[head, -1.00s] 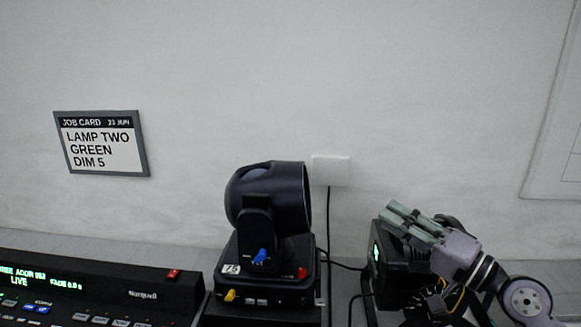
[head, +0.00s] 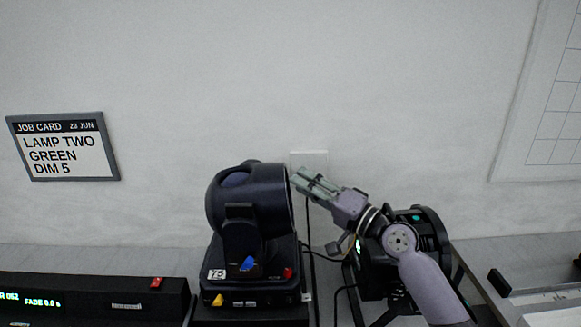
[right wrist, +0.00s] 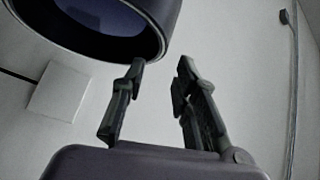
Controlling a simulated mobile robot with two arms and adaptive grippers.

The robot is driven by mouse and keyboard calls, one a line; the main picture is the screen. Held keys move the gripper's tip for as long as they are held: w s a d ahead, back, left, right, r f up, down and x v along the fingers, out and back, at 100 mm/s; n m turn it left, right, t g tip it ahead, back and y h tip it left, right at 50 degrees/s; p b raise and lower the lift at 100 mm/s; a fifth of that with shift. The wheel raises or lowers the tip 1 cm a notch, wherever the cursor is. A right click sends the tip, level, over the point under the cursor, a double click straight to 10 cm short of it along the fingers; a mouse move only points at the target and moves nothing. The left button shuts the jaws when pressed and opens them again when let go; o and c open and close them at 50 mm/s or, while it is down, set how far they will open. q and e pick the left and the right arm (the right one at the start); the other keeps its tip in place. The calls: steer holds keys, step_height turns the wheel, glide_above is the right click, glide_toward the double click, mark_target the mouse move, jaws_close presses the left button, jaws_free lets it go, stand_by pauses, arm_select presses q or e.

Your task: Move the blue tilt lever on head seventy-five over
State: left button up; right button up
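The moving head labelled 75 (head: 252,205) stands at the centre of the head view, its lens barrel facing right. Its blue tilt lever (head: 247,264) sits low on the front of the yoke. My right gripper (head: 297,178) is just right of the barrel's rim, above and to the right of the lever, holding nothing. In the right wrist view its two fingers (right wrist: 162,75) stand apart, with the dark barrel rim and lens (right wrist: 112,25) at upper left, close to the left finger. My left gripper is not in view.
A console (head: 95,295) with a lit display stands at lower left. A second black lamp (head: 425,240) is behind my right arm. A red tab (head: 288,273) and a yellow tab (head: 217,299) sit on the head's base. A job card (head: 65,146) hangs on the wall.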

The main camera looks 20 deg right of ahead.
steer(key=shift+p+x, duration=0.55)
steer(key=shift+x, duration=1.75)
jaws_close()
